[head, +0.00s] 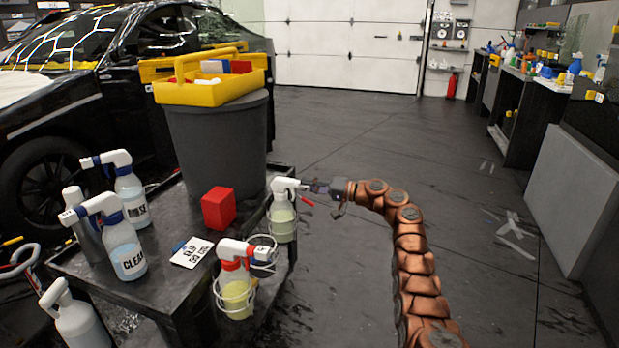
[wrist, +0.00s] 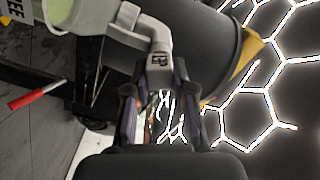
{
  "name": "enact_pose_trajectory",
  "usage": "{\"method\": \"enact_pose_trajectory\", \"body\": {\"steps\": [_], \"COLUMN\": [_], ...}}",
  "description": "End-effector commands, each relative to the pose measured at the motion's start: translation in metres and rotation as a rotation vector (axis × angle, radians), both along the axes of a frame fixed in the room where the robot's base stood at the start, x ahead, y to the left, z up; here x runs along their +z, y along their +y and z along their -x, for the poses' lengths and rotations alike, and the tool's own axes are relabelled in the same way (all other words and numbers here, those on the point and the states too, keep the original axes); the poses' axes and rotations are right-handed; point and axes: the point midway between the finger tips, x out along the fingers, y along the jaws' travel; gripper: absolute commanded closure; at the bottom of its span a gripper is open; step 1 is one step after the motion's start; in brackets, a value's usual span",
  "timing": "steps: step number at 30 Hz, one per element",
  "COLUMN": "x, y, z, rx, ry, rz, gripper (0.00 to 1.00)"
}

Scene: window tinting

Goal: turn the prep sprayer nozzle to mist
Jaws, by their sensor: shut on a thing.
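A sprayer (head: 283,222) with a white head and pale green liquid stands in a wire ring holder at the cart's right edge. Its nozzle points right, toward my gripper (head: 309,187). In the wrist view the white-grey nozzle (wrist: 159,62) reaches down between the fingers of my gripper (wrist: 162,95), which is shut on it. A small dark mark shows on the nozzle face, too small to read. The bottle (wrist: 75,14) shows at the top left, with its label mostly cut off.
A second sprayer (head: 237,290) with a red collar sits in a front ring. The cart top (head: 180,285) holds a red block (head: 218,208), a card (head: 192,252) and labelled bottles (head: 124,250). A grey bin (head: 215,145) stands behind. Floor to the right is clear.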

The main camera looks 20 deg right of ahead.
Motion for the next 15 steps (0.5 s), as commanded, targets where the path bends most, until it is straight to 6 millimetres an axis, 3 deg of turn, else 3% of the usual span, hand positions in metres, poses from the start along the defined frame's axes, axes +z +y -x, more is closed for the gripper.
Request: {"method": "enact_pose_trajectory", "body": {"steps": [15], "x": [0.0027], "y": [-0.0003], "z": [-0.0003], "rx": [0.001], "ry": [0.312], "rz": [-0.207], "gripper": [1.00]}}
